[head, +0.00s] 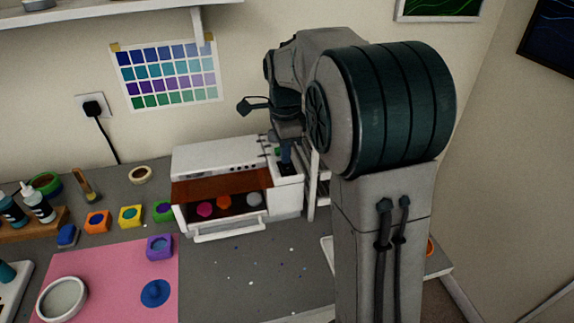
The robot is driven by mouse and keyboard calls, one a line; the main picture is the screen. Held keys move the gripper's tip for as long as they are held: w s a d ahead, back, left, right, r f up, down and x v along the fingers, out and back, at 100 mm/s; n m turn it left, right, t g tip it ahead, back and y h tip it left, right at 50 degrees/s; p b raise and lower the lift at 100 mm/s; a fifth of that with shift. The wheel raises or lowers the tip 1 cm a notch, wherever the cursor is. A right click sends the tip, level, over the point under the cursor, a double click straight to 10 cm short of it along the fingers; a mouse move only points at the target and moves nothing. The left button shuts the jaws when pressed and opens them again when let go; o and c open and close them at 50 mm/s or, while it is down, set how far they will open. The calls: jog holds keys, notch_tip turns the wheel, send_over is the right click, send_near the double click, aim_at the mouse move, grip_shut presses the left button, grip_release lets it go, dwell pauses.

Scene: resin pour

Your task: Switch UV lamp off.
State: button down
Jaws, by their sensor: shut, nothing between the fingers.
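The UV lamp (215,156) appears to be the white box unit against the back wall. Its amber front panel (222,187) is above an opening where several small coloured pieces show inside. A white flap with a bar handle lies at its front. A narrow control strip (290,193) runs down its right side. My gripper (286,168) is shut and empty, pointing down at the top of that strip. Its fingertips are close to the strip; I cannot tell whether they touch. The switch itself is not distinguishable, and I cannot tell whether the lamp is lit.
A pink mat (110,275) holds a white bowl (62,299) and a blue disc (155,293). Several coloured moulds stand left of the lamp. A white rack (314,185) stands close on its right, partly behind my arm. The grey bench (245,285) in front has only small specks.

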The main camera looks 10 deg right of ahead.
notch_tip(320, 180, up, 7)
jog(key=p, duration=0.6)
dwell(0.7)
